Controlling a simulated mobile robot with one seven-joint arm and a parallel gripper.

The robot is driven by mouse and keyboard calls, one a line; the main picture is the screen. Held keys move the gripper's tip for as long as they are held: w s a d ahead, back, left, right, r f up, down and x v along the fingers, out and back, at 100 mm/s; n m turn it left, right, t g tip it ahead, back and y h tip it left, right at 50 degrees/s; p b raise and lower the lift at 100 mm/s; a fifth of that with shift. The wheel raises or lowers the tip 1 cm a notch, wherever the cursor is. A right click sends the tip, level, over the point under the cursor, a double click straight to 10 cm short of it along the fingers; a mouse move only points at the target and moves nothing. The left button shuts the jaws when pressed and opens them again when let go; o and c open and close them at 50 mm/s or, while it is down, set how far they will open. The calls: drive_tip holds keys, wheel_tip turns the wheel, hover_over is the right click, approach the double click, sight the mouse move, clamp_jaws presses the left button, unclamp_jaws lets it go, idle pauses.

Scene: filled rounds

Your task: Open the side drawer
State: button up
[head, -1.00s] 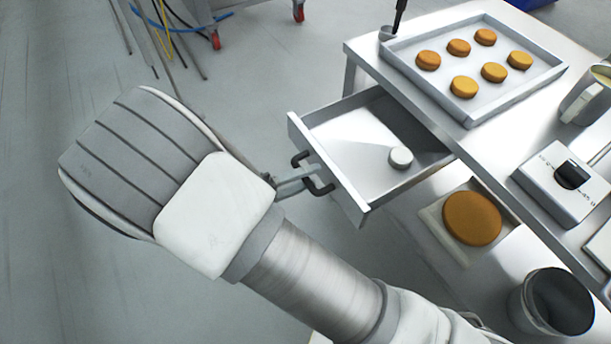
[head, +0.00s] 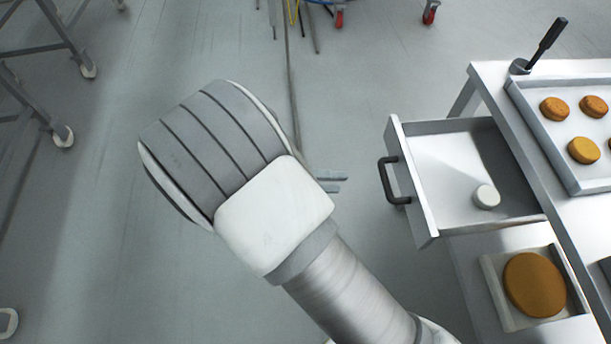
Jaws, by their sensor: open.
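The side drawer (head: 421,221) is pulled out from the left side of the metal table. Its dark handle (head: 388,181) is on the drawer's front panel. A small white round thing (head: 486,197) lies inside the drawer. My gripper (head: 340,182) is left of the handle and apart from it. Its two fingers show past my white wrist, open and empty. Much of the gripper is hidden behind my wrist.
The metal table (head: 591,235) stands at the right, with a tray (head: 548,146) of round orange-brown pieces on it. A larger round piece (head: 534,285) lies in a holder below the drawer. Wheeled frames (head: 48,50) stand at the upper left. The floor around my arm is clear.

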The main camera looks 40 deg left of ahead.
drive_tip(key=v, duration=0.5)
idle(0.5)
drive_tip(key=w+d+r+m+g+y, duration=0.1)
drive_tip(key=w+d+r+m+g, duration=0.2)
drive_tip(key=w+d+r+g, duration=0.35)
drive_tip(key=w+d+r+m+g+y, duration=0.2)
drive_tip(key=w+d+r+g, duration=0.2)
drive_tip(key=w+d+r, duration=0.6)
drive_tip(key=s+d+r+m+t+y, duration=0.1)
drive_tip(key=s+d+r+m+y, duration=0.15)
drive_tip(key=d, duration=0.55)
drive_tip(key=s+d+r+m+t+y, duration=0.1)
drive_tip(key=s+d+r+y, duration=0.15)
drive_tip(key=d, duration=0.45)
drive_tip(key=s+d+r+m+t+y, duration=0.2)
drive_tip(key=s+d, duration=0.1)
drive_tip(key=d, duration=0.5)
wheel_tip(320, 180, up, 17)
drive_tip(key=p, duration=1.7)
drive_tip(key=shift+s+p, duration=0.35)
